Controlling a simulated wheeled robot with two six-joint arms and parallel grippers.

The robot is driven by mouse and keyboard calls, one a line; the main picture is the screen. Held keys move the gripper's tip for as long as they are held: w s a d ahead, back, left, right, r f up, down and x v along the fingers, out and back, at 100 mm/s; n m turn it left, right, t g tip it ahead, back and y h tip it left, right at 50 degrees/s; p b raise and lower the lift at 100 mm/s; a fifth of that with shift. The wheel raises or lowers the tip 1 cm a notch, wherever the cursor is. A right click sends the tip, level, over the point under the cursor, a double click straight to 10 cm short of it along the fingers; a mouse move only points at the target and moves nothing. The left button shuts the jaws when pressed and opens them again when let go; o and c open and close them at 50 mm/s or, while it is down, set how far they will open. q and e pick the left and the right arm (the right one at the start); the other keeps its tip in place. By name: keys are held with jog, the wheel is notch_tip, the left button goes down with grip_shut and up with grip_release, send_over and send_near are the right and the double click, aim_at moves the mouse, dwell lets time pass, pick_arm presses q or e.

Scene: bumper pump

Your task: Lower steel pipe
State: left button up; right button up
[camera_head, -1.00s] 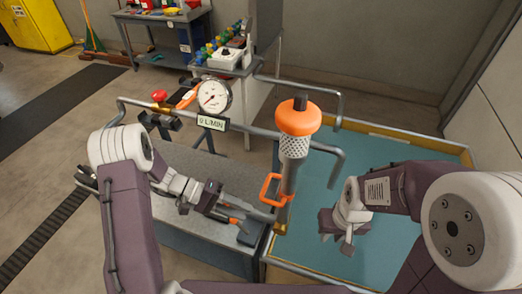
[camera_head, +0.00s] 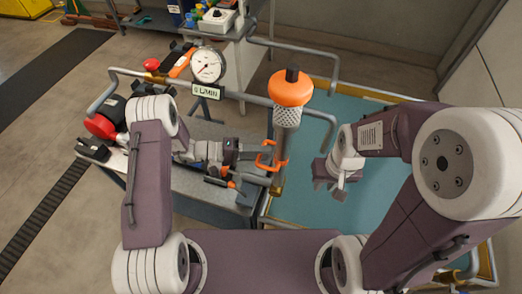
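An upright steel pipe (camera_head: 283,155) stands at the bench's right end, beside the blue tank. It has a perforated sleeve (camera_head: 287,115), an orange cap (camera_head: 290,88) on top, an orange bracket (camera_head: 271,161) lower down and a brass fitting (camera_head: 277,190) at its foot. My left gripper (camera_head: 238,160) is over the bench, left of the pipe and close to the orange bracket; its fingers are too small to judge. My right gripper (camera_head: 329,190) is over the tank, right of the pipe and apart from it, with its fingers spread and nothing seen between them.
A round gauge (camera_head: 208,65) and an L/MIN display (camera_head: 206,91) stand behind the bench (camera_head: 205,203). Bent grey pipes (camera_head: 325,120) run behind and over the blue tank (camera_head: 350,225). A red round part (camera_head: 100,125) lies at the left. A shelf stands at the back.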

pick_arm(q)
jog(key=shift+w+f, duration=0.1)
jog(key=c, duration=0.3)
grip_shut()
dwell(1.0)
